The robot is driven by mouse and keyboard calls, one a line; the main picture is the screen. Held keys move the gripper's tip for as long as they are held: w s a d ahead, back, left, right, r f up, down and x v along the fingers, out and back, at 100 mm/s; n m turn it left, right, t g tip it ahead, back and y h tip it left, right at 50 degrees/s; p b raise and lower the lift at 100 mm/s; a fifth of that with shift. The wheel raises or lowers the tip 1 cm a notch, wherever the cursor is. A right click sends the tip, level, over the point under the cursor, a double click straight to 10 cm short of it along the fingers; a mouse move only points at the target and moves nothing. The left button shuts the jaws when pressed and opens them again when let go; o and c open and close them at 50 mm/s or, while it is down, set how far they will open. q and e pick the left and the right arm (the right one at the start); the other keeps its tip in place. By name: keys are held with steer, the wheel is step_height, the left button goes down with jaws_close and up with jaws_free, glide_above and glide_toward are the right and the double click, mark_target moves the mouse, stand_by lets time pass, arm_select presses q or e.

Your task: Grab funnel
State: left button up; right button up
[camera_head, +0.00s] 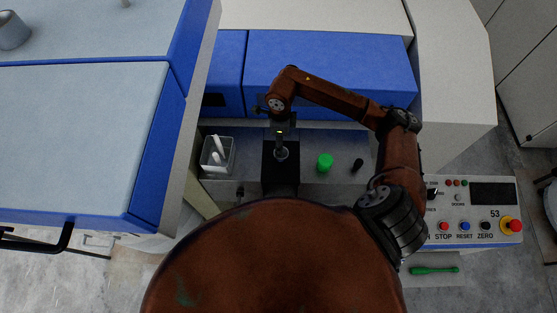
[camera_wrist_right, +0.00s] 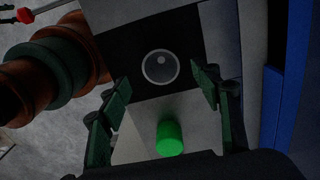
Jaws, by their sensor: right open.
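A round grey, funnel-like piece (camera_head: 281,153) stands on a black square pad (camera_head: 270,178) on the grey bench. In the right wrist view it is a grey ring with a pale centre (camera_wrist_right: 160,66), lying beyond my fingertips and between them. My right gripper (camera_head: 281,124) hangs over the pad, pointing down. In the wrist view its two green fingers (camera_wrist_right: 163,88) are wide apart with nothing between them, so it is open. How high it is above the piece is hard to tell. My left gripper does not show.
A green cylinder (camera_head: 325,163) and a small black object (camera_head: 358,165) lie right of the pad. A white bin (camera_head: 230,167) holding white items is to the left. Blue machine panels (camera_head: 325,75) rise behind. A control panel (camera_head: 470,222) stands at the right.

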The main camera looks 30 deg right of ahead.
steer(key=f, duration=0.2)
steer(key=f+p, duration=0.1)
steer(key=f, duration=0.4)
steer(key=shift+s+d+f+p, duration=0.2)
steer(key=shift+s+p, duration=0.1)
steer(key=shift+p, duration=0.1)
steer(key=shift+f, duration=0.2)
steer(key=shift+c, duration=0.4)
steer(key=c, duration=1.3)
